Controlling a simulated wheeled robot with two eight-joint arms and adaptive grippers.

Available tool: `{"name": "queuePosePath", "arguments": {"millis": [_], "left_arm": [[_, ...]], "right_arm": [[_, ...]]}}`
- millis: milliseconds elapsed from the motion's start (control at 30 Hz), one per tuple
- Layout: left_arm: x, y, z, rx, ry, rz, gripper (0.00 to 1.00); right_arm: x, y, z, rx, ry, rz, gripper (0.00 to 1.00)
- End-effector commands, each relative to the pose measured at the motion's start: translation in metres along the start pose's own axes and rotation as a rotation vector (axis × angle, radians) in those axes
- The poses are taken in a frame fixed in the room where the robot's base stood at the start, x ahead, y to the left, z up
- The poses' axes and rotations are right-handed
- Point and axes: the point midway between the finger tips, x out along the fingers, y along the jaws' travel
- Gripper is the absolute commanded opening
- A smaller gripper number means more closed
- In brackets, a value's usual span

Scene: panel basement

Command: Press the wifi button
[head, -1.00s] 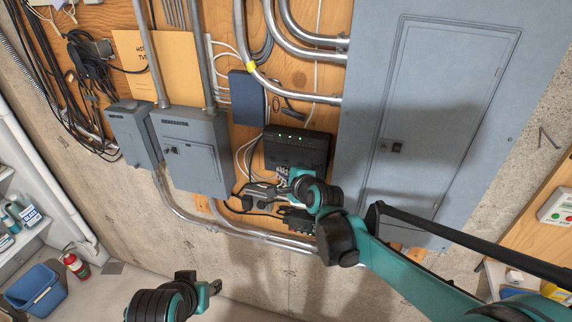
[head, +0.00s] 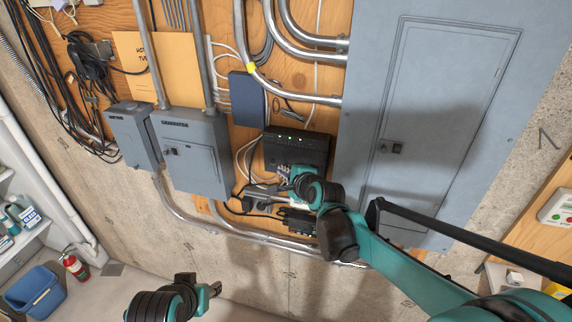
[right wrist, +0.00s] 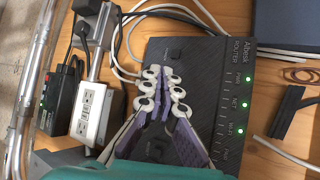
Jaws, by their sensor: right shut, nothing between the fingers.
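The black router (head: 312,150) is mounted on the plywood, with small green lights along its upper edge. In the right wrist view the router (right wrist: 205,60) shows its name, labels and lit green lights on the right side. A dark square button (right wrist: 176,55) is on its face beyond my fingertips. I cannot read a wifi mark on it, and my fingers hide part of the face. My right gripper (head: 284,175) is shut and empty, in front of the router's lower left part; its tips (right wrist: 163,80) show over the router. Whether they touch is unclear. My left gripper (head: 215,289) is low, away from the wall.
A large grey panel (head: 450,110) stands right of the router, a dark blue box (head: 248,98) upper left. The grey generator box (head: 192,150) and conduits are further left.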

Motion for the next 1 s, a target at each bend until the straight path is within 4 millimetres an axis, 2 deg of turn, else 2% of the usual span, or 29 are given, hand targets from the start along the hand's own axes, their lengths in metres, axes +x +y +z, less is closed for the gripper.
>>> {"name": "queuePosePath", "arguments": {"millis": [1000], "left_arm": [[0.0019,0.0,0.0014,0.0,0.0,0.0,0.4]], "right_arm": [[0.0057,-0.0044,-0.0042,0.0,0.0,0.0,0.0]]}}
